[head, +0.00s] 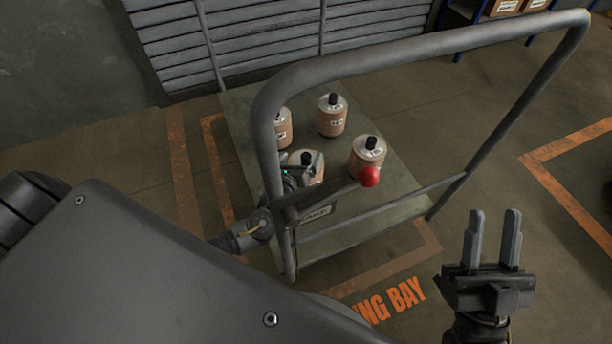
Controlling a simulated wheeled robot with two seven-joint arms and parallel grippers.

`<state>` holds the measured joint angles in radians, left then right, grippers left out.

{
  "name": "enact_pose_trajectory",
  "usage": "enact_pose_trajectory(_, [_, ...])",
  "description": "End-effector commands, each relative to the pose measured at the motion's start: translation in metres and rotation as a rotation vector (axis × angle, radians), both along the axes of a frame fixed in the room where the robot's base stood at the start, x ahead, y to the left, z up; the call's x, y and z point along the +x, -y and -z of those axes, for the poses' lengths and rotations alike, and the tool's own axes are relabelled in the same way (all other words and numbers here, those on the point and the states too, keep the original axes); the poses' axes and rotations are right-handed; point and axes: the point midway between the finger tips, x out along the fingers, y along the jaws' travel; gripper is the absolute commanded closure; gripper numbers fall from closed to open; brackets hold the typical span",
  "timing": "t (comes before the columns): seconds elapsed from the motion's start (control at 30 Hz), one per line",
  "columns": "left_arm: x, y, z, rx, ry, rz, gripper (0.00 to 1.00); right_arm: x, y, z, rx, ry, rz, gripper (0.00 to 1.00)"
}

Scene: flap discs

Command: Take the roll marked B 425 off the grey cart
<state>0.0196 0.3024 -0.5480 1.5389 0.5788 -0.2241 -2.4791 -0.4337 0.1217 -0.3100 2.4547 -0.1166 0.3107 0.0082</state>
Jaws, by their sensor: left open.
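Several brown rolls with pale tops and black knobs stand upright on the grey cart (392,201). One roll (332,115) is at the back, one (369,151) at the right, one (283,127) at the left behind the cart's handle, and one (312,160) at the front. Their labels are too small to read, so I cannot tell which is B 425. My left gripper (297,176) is open at the front roll and partly hides it; I cannot tell whether they touch. My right gripper (492,236) is open and empty, right of the cart.
The cart's tubular handle (415,48) rises in front of the rolls, close to my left arm. A red ball (369,176) on a dark bar shows before the right roll. A slatted shutter (275,35) stands behind; a blue shelf with boxes (503,8) is at top right.

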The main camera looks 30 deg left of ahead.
Motion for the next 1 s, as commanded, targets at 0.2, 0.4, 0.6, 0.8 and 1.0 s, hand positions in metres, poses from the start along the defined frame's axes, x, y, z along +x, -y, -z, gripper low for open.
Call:
enact_pose_trajectory(0.2, [-0.0002,-0.0001,0.0,0.0,0.0,0.0,0.25,0.0001,-0.0001,0.0001,0.0,-0.001,0.0,0.64])
enact_pose_trajectory(0.4, [-0.0003,0.0,-0.0001,0.0,0.0,0.0,0.51,0.0002,-0.0003,0.0004,-0.002,-0.002,-0.001,0.64])
enact_pose_trajectory(0.6, [-0.0003,0.0,-0.0001,0.0,0.0,0.0,0.77,0.0002,-0.0004,0.0004,-0.002,-0.002,-0.001,0.64])
enact_pose_trajectory(0.8, [0.0015,-0.0001,-0.0044,-0.003,0.011,-0.001,0.96,0.0003,-0.0005,0.0,-0.002,-0.002,-0.001,0.64])
enact_pose_trajectory(1.0, [0.0012,0.0002,-0.0041,-0.003,0.008,0.0,0.96,0.0003,-0.0005,-0.0003,-0.003,-0.002,-0.001,0.64])
